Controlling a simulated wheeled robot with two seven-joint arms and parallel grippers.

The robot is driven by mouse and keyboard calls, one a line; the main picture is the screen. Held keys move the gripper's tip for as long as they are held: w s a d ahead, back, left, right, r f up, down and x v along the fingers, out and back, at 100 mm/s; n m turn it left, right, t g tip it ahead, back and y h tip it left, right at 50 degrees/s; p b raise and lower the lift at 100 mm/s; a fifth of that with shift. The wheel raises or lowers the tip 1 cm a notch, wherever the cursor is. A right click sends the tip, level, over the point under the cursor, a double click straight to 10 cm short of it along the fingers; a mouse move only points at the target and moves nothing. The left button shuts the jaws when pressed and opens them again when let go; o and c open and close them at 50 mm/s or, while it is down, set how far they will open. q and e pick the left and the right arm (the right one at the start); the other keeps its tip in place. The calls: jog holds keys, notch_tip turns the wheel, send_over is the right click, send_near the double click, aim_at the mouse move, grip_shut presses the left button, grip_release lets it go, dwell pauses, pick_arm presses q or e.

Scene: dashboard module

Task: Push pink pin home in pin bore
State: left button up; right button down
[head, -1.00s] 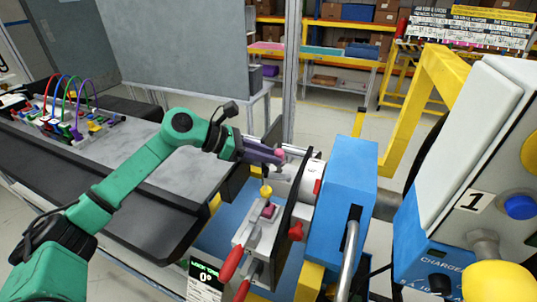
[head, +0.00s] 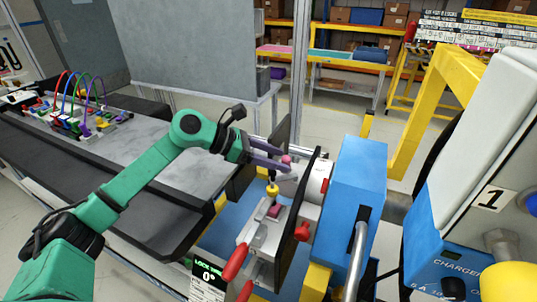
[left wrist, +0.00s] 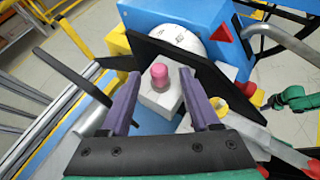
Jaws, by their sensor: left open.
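The pink pin (head: 287,159) has a rounded head that stands out of the top of a light grey block. In the left wrist view the pin (left wrist: 159,74) and the block (left wrist: 157,98) sit in the middle, between my fingers. The block hides the pin's lower part and the bore, so I cannot tell its depth. My left gripper (head: 280,157) is open, with its two purple fingers spread either side of the pin and block. In the left wrist view the left gripper (left wrist: 160,82) shows gaps beside the pin. Of my right arm, only a green part shows at the wrist view's right edge.
A black plate (head: 302,205), a white drum (head: 318,180) and a blue housing (head: 360,190) stand right of the block. A yellow knob (head: 272,189) and red-handled levers (head: 235,262) are in front. A grey bench (head: 165,155) lies left.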

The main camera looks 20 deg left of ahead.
pick_arm(q)
jog(key=shift+s+a+f, duration=0.1)
jog(key=shift+a, duration=0.1)
jog(key=b+v, duration=0.5)
jog(key=v, duration=0.9)
jog(key=shift+r, duration=0.25)
jog(key=shift+s, duration=0.1)
